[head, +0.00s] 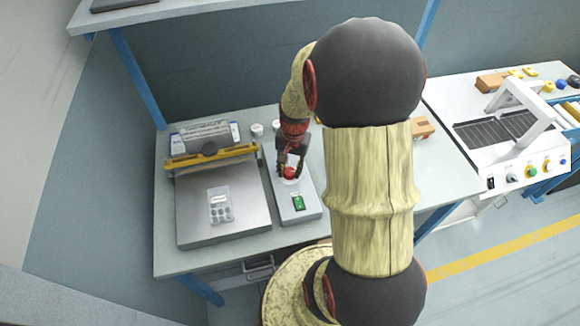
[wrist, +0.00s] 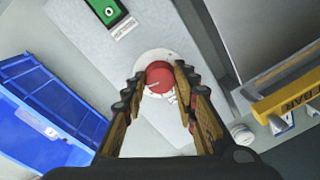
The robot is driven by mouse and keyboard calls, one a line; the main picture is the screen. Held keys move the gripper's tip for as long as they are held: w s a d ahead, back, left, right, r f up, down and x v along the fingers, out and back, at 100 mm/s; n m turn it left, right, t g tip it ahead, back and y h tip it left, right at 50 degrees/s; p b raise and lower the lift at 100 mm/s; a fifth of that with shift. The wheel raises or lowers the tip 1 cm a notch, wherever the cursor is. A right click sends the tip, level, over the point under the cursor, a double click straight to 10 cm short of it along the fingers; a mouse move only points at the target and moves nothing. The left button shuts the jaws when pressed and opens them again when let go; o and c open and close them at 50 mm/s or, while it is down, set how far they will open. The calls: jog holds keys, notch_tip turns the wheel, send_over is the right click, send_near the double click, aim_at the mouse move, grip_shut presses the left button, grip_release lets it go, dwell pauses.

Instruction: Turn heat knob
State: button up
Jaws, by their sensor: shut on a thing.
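The heat knob (wrist: 160,74) is red with a pale pointer line and sits on a round white dial on a light grey control box. In the head view the red knob (head: 290,172) shows at the far part of the grey box (head: 310,212), below my gripper (head: 291,155). In the wrist view my gripper (wrist: 158,82) has a finger on each side of the knob, shut on it. Most of the dial's markings are too small or hidden to read.
A green switch (head: 298,202) sits on the same box, nearer the front. A sealing machine with a yellow bar (head: 212,157) stands close at left, a blister pack (head: 220,205) on its plate. A blue bin (wrist: 45,115) is beside the box. White jars (head: 257,129) stand behind.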

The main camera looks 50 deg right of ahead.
aim_at(292, 170)
jog(key=n+p, duration=0.1)
jog(key=n, duration=0.3)
jog(key=shift+r+n+p, duration=0.1)
jog(key=shift+n+p, duration=0.2)
jog(key=shift+p, duration=0.1)
jog(key=n+p, duration=0.1)
jog(key=n, duration=0.3)
jog(key=shift+d, duration=0.1)
jog(key=o, duration=1.1)
jog(key=shift+o, duration=0.3)
notch_tip(292, 170, up, 12)
jog(key=shift+d, duration=0.3)
dwell(0.3)
